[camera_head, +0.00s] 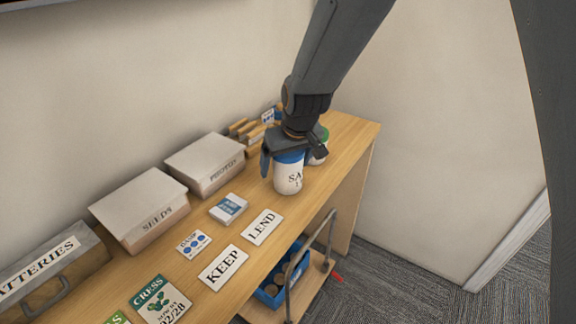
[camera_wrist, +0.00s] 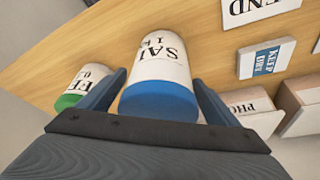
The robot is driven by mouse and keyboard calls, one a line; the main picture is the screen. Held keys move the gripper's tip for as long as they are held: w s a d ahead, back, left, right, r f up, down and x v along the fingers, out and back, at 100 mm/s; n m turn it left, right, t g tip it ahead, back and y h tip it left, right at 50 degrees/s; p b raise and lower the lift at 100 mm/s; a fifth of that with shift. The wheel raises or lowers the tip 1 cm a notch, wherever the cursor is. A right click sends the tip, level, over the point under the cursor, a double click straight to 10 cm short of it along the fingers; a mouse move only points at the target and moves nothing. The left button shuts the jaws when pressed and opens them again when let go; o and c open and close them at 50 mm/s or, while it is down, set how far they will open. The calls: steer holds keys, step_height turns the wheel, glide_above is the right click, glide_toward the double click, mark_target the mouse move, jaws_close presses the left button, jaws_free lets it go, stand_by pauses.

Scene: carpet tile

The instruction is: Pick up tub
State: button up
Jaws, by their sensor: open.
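A white tub with a blue lid (camera_head: 288,178), its label partly reading "SA", stands upright on the wooden shelf top. My gripper (camera_head: 293,155) is over it, with one finger on each side of the lid. In the wrist view the blue-lidded tub (camera_wrist: 160,85) sits between my two open fingers (camera_wrist: 158,95). A gap shows at the right finger; at the left finger I cannot tell whether it touches. A second white tub with a green lid (camera_head: 320,148) stands just behind and to the right; it also shows outside my left finger in the wrist view (camera_wrist: 82,85).
Boxes marked "SEEDS" (camera_head: 140,208) and "PHOTOS" (camera_head: 205,163) stand along the wall. Cards "LEND" (camera_head: 262,227) and "KEEP" (camera_head: 223,267) lie on the wooden top (camera_head: 345,135). A small blue and white box (camera_head: 229,208) lies nearby. A blue crate (camera_head: 275,285) is below.

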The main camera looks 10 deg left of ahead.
steer(key=shift+w+a+f, duration=0.1)
steer(key=shift+w+f, duration=0.1)
steer(key=shift+f, duration=0.25)
